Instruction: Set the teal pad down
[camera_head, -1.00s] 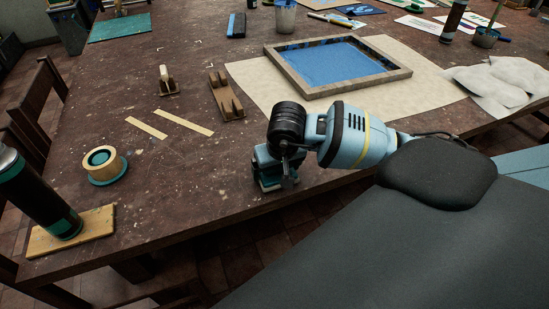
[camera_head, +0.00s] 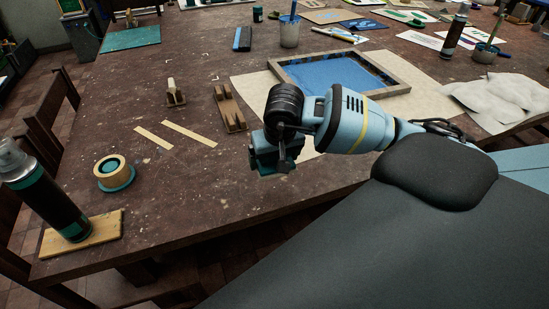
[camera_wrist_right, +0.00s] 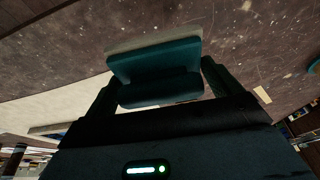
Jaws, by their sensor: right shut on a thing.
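The teal pad (camera_wrist_right: 155,70) is a blocky piece with a paler strip along its far edge, seen close up in the right wrist view. My right gripper (camera_wrist_right: 158,88) is shut on it, with one dark finger on each side. In the head view my right gripper (camera_head: 276,160) is over the front part of the dark speckled table (camera_head: 200,195), left of the framed screen. The pad is hard to tell from the gripper there. I cannot tell whether it touches the table. My left gripper is not in view.
The blue screen in its wooden frame (camera_head: 398,76) lies on pale paper. A brown notched block (camera_head: 229,108), a small stand (camera_head: 176,95), two pale strips (camera_head: 188,134), a tape roll (camera_head: 112,170) and a dark bottle (camera_head: 45,190) are to the left. The table's front middle is clear.

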